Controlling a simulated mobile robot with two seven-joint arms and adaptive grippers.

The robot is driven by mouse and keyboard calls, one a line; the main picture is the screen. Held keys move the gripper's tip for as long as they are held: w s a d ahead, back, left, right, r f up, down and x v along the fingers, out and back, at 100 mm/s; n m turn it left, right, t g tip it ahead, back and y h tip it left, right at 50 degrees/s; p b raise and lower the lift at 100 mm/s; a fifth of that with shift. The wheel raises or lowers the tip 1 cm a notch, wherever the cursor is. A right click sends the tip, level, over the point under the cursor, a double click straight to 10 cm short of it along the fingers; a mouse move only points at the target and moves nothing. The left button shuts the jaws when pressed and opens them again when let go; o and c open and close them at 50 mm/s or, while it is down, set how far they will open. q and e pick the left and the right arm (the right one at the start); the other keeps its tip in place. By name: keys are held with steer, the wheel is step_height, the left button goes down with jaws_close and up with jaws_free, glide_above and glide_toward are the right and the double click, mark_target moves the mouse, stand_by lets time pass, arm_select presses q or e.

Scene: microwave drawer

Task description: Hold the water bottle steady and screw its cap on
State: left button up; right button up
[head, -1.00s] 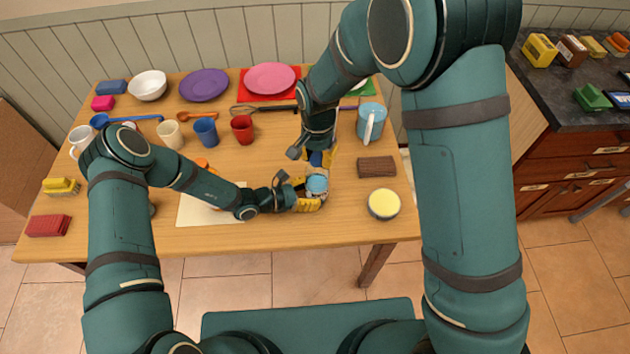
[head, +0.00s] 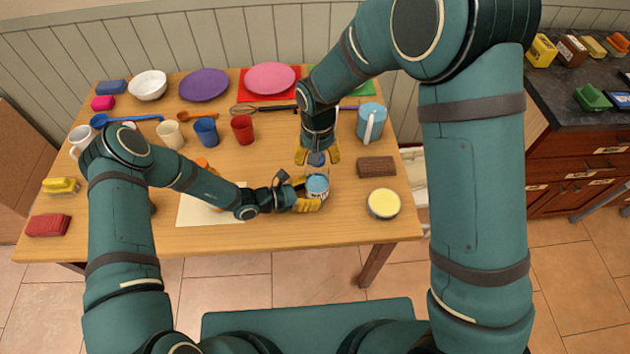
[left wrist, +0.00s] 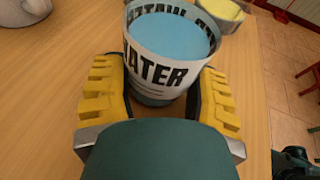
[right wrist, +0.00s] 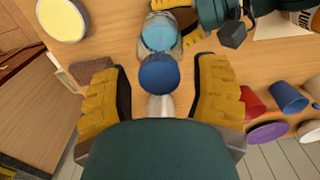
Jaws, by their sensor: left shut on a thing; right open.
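The water bottle (head: 317,186) is upright near the table's front edge, with light blue water and a white label. My left gripper (head: 308,194) is shut on its side; the left wrist view shows the bottle (left wrist: 165,60) between the yellow fingers.
A brown block (head: 376,167) and a pale yellow bowl (head: 384,204) lie right of the bottle. A light blue pitcher (head: 371,122) stands behind the block. A red cup (head: 242,129) and blue cup (head: 206,131) stand to the left.

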steer(key=n, duration=1.2)
steer(key=shift+n, duration=0.3)
